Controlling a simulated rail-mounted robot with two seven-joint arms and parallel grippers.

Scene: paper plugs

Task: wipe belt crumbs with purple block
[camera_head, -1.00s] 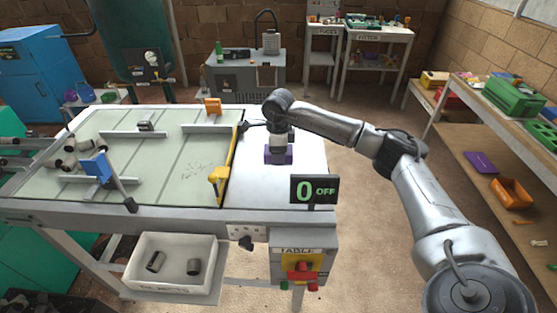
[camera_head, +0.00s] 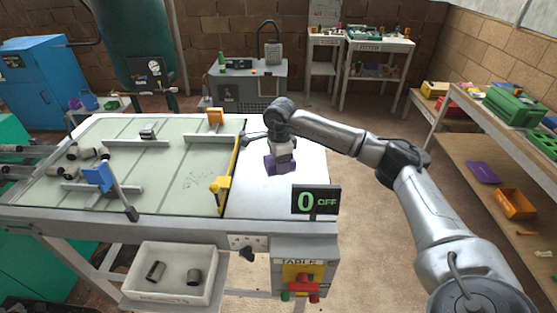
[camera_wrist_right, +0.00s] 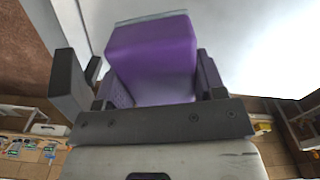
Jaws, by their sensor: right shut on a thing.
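In the head view my right gripper (camera_head: 282,158) is over the white right end of the table (camera_head: 285,200). It is shut on the purple block (camera_head: 279,166), which looks slightly tilted there. In the right wrist view the purple block (camera_wrist_right: 155,55) sits between the two dark fingers, with a pale strip along its far edge. The crumbs (camera_head: 195,181) are small dark specks on the pale green belt (camera_head: 110,175), left of the yellow bar (camera_head: 229,170). The block is to the right of that bar, apart from the crumbs. My left gripper does not show.
A blue paddle (camera_head: 100,178) and low grey rails stand on the belt. A sign (camera_head: 315,200) reading "0 OFF" stands at the front right. A white bin (camera_head: 168,275) below holds two plugs.

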